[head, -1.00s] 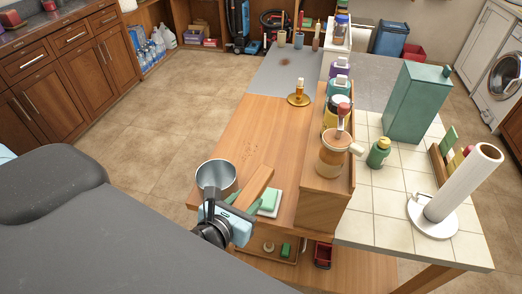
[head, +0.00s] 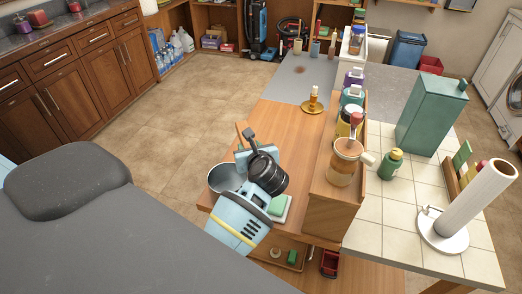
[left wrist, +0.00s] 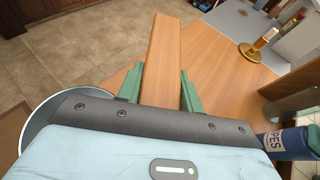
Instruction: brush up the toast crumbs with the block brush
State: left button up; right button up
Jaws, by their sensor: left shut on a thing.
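My left gripper (head: 244,152) is shut on the block brush, a plain wooden block. In the left wrist view the brush (left wrist: 164,48) stands out lengthwise between the green fingers (left wrist: 160,90); bristles are not visible. In the head view only a small wooden end of the brush (head: 240,131) shows beyond the gripper, above the near left part of the wooden table (head: 285,125). I cannot tell whether it touches the table. The toast crumbs are not visible now; my left wrist and gripper cover that part of the table. My right gripper is not in view.
A metal pot (head: 222,180) and a green sponge on a white dish (head: 279,205) are close to my left wrist. A brass candle holder (head: 313,106) stands farther back. A wooden box (head: 330,210) with bottles bounds the right side. Mid-table is clear.

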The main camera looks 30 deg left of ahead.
pick_arm(q)
jog(key=shift+n+g+y, duration=0.6)
jog(key=shift+n+g, duration=0.2)
jog(key=shift+w+d+f, duration=1)
jog(key=shift+w+d, duration=0.25)
jog(key=shift+w, duration=0.05)
